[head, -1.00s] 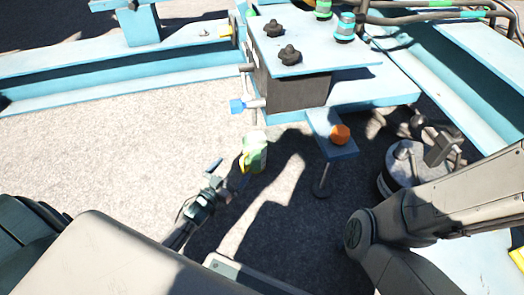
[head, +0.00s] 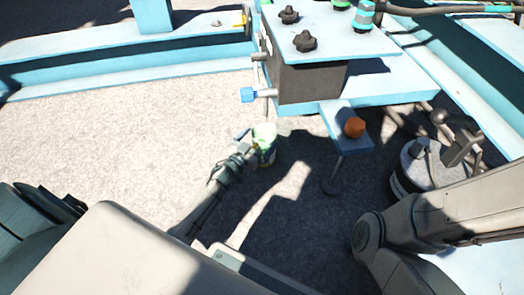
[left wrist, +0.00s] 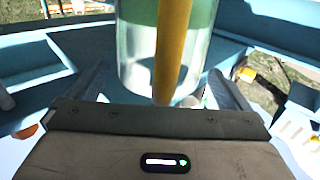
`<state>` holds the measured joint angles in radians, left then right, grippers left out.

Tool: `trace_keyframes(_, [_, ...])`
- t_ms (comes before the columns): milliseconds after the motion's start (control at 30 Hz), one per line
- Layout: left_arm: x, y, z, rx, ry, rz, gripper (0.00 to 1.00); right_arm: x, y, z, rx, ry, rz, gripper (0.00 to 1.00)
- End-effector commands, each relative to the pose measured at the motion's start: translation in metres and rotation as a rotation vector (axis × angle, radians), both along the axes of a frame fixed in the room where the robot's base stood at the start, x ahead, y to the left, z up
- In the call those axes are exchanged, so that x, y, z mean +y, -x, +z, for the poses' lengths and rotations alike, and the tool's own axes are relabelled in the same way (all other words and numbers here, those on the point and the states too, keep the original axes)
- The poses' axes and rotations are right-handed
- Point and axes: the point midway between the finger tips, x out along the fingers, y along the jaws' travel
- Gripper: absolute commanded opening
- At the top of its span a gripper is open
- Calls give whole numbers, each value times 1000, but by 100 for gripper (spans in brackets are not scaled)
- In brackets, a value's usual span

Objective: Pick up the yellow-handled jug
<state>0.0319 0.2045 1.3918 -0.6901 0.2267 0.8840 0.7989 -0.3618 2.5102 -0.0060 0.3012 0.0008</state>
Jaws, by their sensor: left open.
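The jug (head: 265,133) stands on the ground in front of the light-blue machine in the head view, pale with green on it. In the left wrist view the jug (left wrist: 138,50) is close up, clear below and green above. Its upright yellow handle (left wrist: 172,45) faces my palm. My left gripper (head: 247,142) is at the jug's near left side. In the wrist view the fingers of my left gripper (left wrist: 165,88) are spread, one on each side of the jug and handle. Whether they touch it I cannot tell. My right gripper is outside the view.
The light-blue frame (head: 130,75) runs behind. A dark block with a blue-tipped lever (head: 248,95) overhangs just beyond the jug. Ground on the left is clear.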

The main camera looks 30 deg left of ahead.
Motion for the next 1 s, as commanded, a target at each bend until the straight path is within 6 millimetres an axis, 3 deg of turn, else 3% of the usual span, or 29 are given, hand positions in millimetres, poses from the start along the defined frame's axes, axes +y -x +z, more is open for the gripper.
trace_keyframes(167, [0, 0, 0, 0, 0, 0, 98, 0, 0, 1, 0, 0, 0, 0])
trace_keyframes(600, [0, 0, 2, -3, -1, -1, 12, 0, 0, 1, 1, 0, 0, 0])
trace_keyframes(1000, [0, 0, 6, -3, -1, -1, 11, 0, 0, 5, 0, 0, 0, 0])
